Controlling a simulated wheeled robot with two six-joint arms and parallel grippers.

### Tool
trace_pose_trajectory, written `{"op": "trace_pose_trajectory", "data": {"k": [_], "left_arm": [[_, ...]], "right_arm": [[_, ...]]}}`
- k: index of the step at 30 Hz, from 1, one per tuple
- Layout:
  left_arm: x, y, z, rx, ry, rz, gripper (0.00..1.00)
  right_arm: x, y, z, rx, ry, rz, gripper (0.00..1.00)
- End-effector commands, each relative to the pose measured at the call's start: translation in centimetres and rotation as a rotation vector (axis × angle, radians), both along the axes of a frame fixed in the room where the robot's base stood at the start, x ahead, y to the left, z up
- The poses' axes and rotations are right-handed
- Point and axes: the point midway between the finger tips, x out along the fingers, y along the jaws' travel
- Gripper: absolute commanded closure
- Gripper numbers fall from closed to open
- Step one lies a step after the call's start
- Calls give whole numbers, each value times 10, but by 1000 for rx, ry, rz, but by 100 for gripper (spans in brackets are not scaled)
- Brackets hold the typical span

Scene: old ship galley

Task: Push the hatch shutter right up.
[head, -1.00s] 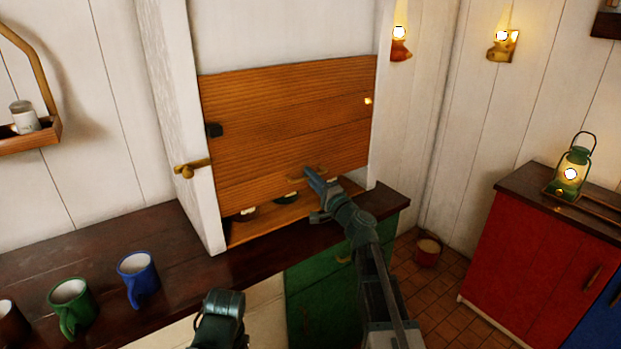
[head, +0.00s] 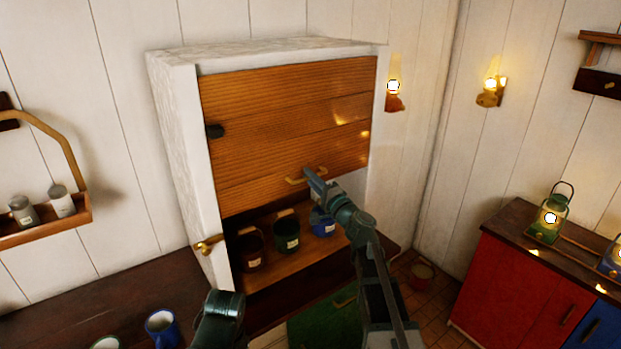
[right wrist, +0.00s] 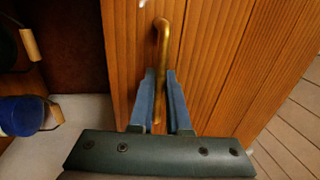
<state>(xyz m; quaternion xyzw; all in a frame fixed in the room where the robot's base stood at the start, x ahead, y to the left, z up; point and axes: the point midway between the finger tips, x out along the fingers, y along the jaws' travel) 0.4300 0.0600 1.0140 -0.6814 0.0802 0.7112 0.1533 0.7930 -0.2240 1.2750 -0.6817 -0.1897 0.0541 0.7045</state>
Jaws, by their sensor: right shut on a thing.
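The hatch shutter (head: 290,125) is a brown plank panel in a white frame (head: 185,150). Its top edge is at or close to the frame's top board, and the lower part of the hatch stands open beneath it. A brass handle (head: 292,181) sits near the shutter's lower edge. My right gripper (head: 311,176) is shut on this handle. In the right wrist view the handle (right wrist: 163,40) runs between the two blue fingers (right wrist: 163,88). A dark part of my left arm shows at the bottom; its gripper is out of view.
A blue mug (head: 161,328) stands on the dark counter.

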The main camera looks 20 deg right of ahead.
Motion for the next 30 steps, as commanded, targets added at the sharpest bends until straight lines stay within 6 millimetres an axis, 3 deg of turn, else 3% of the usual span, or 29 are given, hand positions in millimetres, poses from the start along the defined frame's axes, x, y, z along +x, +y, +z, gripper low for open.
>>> {"op": "trace_pose_trajectory", "data": {"k": [11,12,14,26,30], "left_arm": [[0,0,4,0,0,0,36],[0,0,4,0,0,0,36],[0,0,5,0,0,0,36],[0,0,3,0,0,0,36],[0,0,0,0,0,0,36]], "right_arm": [[2,-1,5,6,-3,0,100],[2,-1,5,6,-3,0,83],[2,-1,6,6,-3,0,73],[-1,0,4,3,-1,0,73],[-13,-4,0,3,-1,-2,73]]}}
